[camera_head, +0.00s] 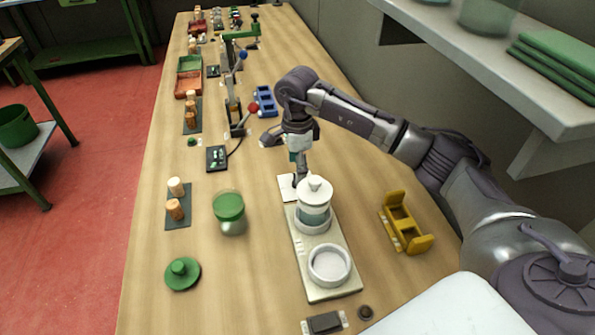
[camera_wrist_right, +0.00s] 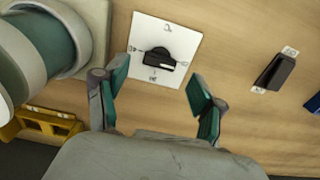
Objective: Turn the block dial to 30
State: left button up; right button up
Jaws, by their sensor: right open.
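In the wrist view the knob's bar lies nearly level across the picture, tilted slightly down to the right. In the head view the plate (camera_head: 286,187) lies on the bench, partly behind my right gripper (camera_head: 298,178). My right gripper is open in the wrist view (camera_wrist_right: 157,97); its two green-padded fingers are apart, nearer the camera than the knob, with nothing between them. My left gripper is not in view.
A board with a lidded white-and-teal vessel (camera_head: 314,200) and an empty round dish (camera_head: 330,265) stands just in front of the plate. A yellow holder (camera_head: 404,222) is to the right, a green-topped jar (camera_head: 229,208) to the left. A black switch (camera_wrist_right: 274,73) lies beside the plate.

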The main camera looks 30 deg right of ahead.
notch_tip(320, 180, down, 3)
jog(key=shift+r, duration=0.1)
jog(key=shift+f, duration=0.25)
jog(key=c, duration=1.1)
jog(key=shift+c, duration=0.2)
